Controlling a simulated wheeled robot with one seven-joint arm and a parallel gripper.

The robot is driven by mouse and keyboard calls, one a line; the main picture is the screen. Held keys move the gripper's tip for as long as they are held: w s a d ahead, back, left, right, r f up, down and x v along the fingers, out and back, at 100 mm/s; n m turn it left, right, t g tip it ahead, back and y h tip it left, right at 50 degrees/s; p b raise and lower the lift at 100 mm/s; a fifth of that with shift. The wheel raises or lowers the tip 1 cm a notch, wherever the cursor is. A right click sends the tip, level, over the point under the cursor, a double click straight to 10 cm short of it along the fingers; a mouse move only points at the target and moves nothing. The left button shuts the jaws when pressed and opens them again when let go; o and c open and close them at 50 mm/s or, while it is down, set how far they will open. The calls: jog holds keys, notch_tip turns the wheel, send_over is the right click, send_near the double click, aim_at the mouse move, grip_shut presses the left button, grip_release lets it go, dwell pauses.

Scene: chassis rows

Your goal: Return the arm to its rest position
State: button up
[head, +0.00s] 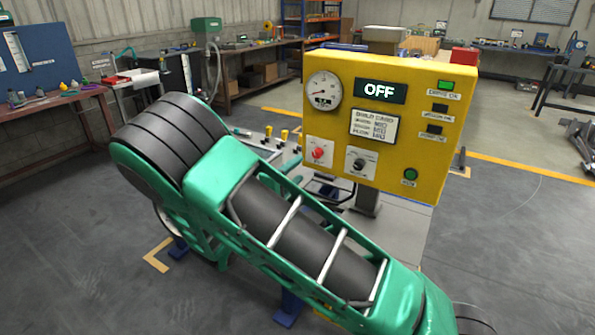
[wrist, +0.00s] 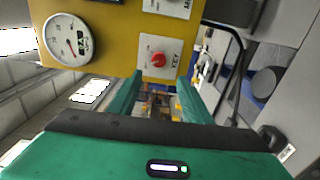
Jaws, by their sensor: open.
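My gripper (wrist: 160,78) shows in the wrist view, with its two green fingers spread apart and nothing held between them. The fingertips point toward the yellow control panel (wrist: 110,35). The red button (wrist: 158,59) on its white plate appears just beyond the gap between the fingers; I cannot tell the exact distance. In the head view my green and black arm (head: 300,240) crosses the foreground, bent, below and left of the panel (head: 400,85). My gripper's fingers cannot be made out there.
The panel carries a round gauge (head: 323,90), a display (head: 380,91) reading OFF, a black knob (head: 358,164) and a lit green lamp (head: 445,86). Yellow-topped parts stand on a grey surface behind my arm. A workbench (head: 60,98) stands at left; the floor (head: 530,250) at right is mostly clear.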

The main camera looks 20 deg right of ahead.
dwell(0.3)
jog(key=s+d+f+m+g+y, duration=0.2)
jog(key=s+d+m+g+y, duration=0.3)
jog(key=s+d+m+g, duration=0.95)
jog(key=s+a+r+t+y, duration=0.1)
jog(key=s+r+y, duration=0.2)
jog(key=s, duration=1)
jog(key=s+a+r+t+y, duration=0.1)
jog(key=s+y, duration=0.5)
jog(key=s, duration=0.8)
jog(key=shift+r+t, duration=0.75)
jog(key=shift+r, duration=0.15)
jog(key=shift+s, duration=0.1)
